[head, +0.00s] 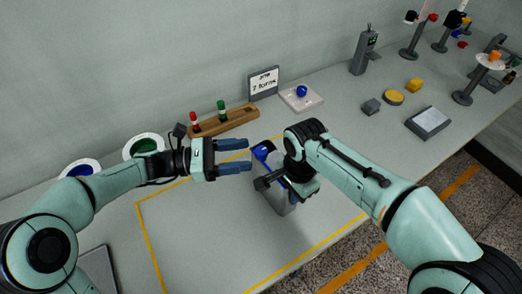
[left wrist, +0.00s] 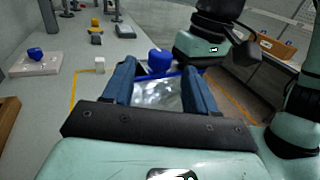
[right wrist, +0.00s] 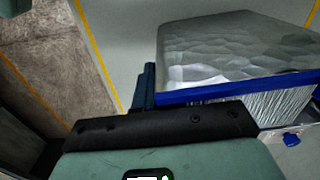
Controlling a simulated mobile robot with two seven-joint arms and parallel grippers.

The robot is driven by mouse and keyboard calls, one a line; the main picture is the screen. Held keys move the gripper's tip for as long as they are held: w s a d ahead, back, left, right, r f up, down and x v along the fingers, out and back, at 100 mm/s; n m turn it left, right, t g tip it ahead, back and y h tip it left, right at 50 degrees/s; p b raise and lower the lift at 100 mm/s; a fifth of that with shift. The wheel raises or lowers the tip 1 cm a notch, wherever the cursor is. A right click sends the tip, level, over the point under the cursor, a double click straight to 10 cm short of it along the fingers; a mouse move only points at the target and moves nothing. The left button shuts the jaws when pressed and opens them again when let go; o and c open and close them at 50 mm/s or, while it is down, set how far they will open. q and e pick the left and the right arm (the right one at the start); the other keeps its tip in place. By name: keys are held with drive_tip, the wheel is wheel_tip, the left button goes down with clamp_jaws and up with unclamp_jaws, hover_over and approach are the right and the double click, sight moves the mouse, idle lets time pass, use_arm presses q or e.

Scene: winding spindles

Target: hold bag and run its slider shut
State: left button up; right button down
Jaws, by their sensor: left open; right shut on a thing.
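The bag (head: 283,206) is grey and translucent, upright inside the yellow outline on the table. Its blue top strip (right wrist: 225,94) runs along the mouth in the right wrist view. The blue slider (head: 262,150) is at the bag's far end. My left gripper (head: 249,155) is open and empty, just left of the slider. In the left wrist view the slider (left wrist: 159,61) appears beyond and between the fingers, apart from them. My right gripper (head: 283,181) is shut on the bag at the near end of its strip; its arm hides part of the bag.
Two ringed spools (head: 143,146) are left. The outlined area left of the bag is clear.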

sight(261, 150)
use_arm(q)
drive_tip(key=x, duration=0.5)
drive_tip(key=shift+d, duration=0.2)
